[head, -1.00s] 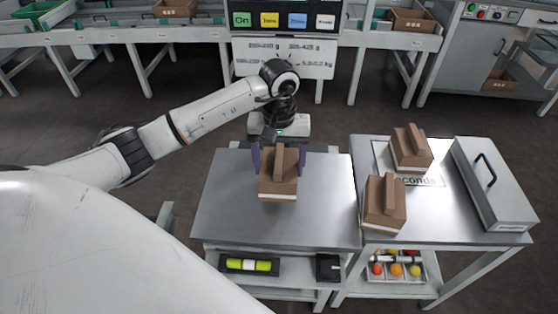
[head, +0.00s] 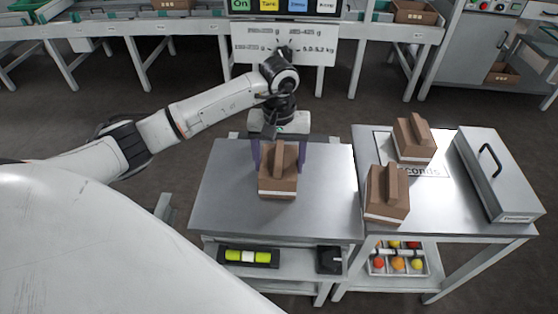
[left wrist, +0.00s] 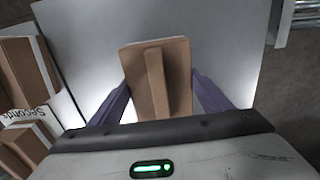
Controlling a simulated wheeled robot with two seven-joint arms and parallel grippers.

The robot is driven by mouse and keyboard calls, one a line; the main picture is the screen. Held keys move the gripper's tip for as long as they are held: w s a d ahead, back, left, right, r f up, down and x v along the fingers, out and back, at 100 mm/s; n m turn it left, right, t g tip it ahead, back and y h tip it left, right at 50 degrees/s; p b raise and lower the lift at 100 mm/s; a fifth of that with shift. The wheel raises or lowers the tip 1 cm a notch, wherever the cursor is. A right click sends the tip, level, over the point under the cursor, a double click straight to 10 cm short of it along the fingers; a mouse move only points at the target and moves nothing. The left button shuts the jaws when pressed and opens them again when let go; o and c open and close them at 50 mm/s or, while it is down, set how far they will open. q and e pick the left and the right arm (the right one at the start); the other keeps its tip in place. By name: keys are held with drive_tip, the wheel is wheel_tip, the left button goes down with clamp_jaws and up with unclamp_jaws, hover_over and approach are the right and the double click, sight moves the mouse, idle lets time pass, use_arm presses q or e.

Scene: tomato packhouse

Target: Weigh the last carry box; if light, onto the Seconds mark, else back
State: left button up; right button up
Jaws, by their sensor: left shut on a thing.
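My left gripper (head: 280,152) reaches in from above and is shut on a brown carry box (head: 277,182) with a raised central ridge. The box is upright over the left steel table (head: 225,195); I cannot tell if its base touches the top. In the left wrist view the same box (left wrist: 158,80) sits between the purple fingers. The Seconds mark (head: 432,171) is on the right table, its lettering partly covered. One carry box (head: 413,140) stands at the mark's back and another (head: 386,195) at its front left. My right gripper is not in view.
A grey case with a black handle (head: 497,175) lies along the right table's right side. A panel with On and Tare buttons (head: 268,6) stands behind, above a white weight sign (head: 250,50). A fruit tray (head: 398,263) sits on the lower shelf. The left table is otherwise clear.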

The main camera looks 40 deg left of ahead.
use_arm(q)
drive_tip(key=shift+f+b, duration=0.25)
drive_tip(key=shift+b, duration=0.05)
drive_tip(key=o, duration=1.2)
drive_tip(key=shift+c, duration=1.4)
drive_tip(key=shift+r+p, duration=2.05)
drive_tip(key=shift+r, duration=1.45)
